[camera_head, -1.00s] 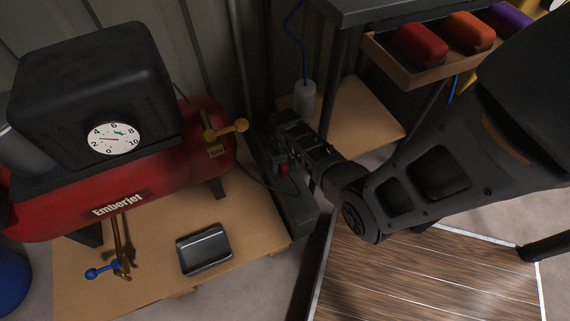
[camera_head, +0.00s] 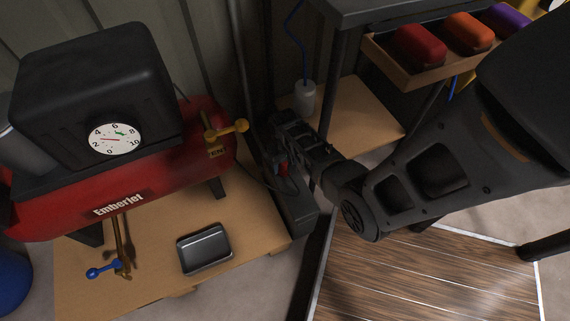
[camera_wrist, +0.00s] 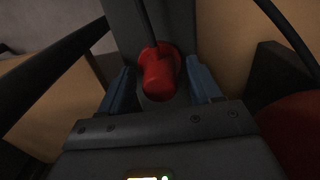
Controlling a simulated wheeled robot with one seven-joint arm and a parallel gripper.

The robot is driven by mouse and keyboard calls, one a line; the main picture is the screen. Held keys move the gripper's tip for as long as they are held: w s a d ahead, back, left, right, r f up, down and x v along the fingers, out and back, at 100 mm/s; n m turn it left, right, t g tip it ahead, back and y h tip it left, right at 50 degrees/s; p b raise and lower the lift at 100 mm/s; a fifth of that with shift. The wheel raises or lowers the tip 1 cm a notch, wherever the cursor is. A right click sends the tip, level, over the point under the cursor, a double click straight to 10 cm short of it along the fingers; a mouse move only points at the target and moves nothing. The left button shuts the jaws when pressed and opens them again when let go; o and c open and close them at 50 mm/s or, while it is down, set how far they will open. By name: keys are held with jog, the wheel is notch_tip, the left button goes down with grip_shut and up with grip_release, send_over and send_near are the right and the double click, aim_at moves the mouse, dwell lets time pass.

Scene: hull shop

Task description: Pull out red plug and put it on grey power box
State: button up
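The red plug (camera_wrist: 159,76) sits upright against a grey surface in the wrist view, with a black cable rising from it. A small part of it also shows in the head view (camera_head: 282,168) beside my wrist. My gripper (camera_wrist: 160,68) is open, with one blue finger on each side of the plug and gaps showing between them. The grey power box (camera_head: 297,212) appears to be the long dark box at the edge of the wooden board; my arm and gripper hide part of it.
The red compressor (camera_head: 130,185) with a pressure gauge stands left on a wooden board. A small metal tray (camera_head: 204,248) lies in front of it. A yellow-handled valve (camera_head: 226,130) is near my gripper. A shelf tray (camera_head: 395,65) with coloured cases is at upper right.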

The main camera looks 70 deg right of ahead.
grip_shut()
dwell(0.4)
jog(key=shift+r, duration=0.1)
jog(key=shift+r+p, duration=2.95)
jog(key=shift+p, duration=0.05)
